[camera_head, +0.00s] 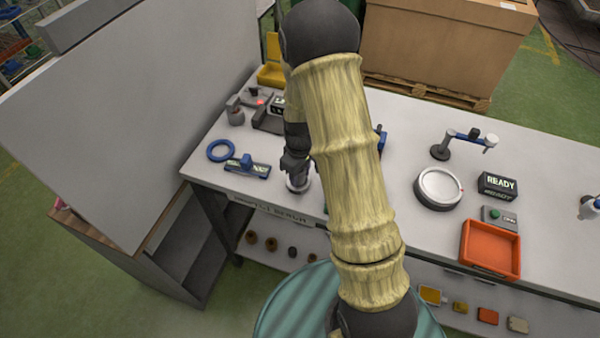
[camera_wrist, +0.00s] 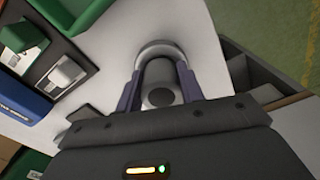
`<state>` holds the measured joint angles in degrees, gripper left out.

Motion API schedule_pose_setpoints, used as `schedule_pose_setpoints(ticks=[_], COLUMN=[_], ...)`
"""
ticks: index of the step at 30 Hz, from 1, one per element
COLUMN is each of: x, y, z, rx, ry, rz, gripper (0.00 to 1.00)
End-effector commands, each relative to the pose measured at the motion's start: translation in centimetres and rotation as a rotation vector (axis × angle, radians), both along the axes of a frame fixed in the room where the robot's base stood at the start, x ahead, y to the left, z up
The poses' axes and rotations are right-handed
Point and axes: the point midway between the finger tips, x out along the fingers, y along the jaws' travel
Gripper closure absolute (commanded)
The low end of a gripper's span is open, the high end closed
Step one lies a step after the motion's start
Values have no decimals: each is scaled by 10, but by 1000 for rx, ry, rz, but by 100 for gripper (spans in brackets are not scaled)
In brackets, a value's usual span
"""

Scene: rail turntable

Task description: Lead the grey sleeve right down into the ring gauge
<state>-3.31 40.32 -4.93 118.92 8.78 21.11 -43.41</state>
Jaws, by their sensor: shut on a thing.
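The grey sleeve (camera_wrist: 160,74) sits between the two fingers of my gripper (camera_wrist: 159,88) in the wrist view, its dark bore facing the camera. My gripper is shut on it. The ring gauge (camera_wrist: 160,48), a pale grey ring, shows as an arc just beyond the sleeve. In the head view my gripper (camera_head: 296,169) points down right over the ring gauge (camera_head: 299,187) near the bench's front edge. The sleeve is mostly hidden there by the gripper. I cannot tell how far the sleeve is inside the ring.
A blue ring (camera_head: 221,151) and a blue-handled gauge (camera_head: 247,166) lie to the left. A round dial plate (camera_head: 438,188), a READY box (camera_head: 497,184) and an orange tray (camera_head: 490,249) stand to the right. A grey panel (camera_head: 130,110) rises at the left.

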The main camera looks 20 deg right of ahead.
Motion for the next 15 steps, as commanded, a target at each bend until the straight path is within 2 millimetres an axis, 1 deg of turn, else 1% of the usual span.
schedule_pose_setpoints(ticks=[15], x=[0], y=[0], z=[-6], rx=[1], ry=[-1], rz=[0], gripper=[94])
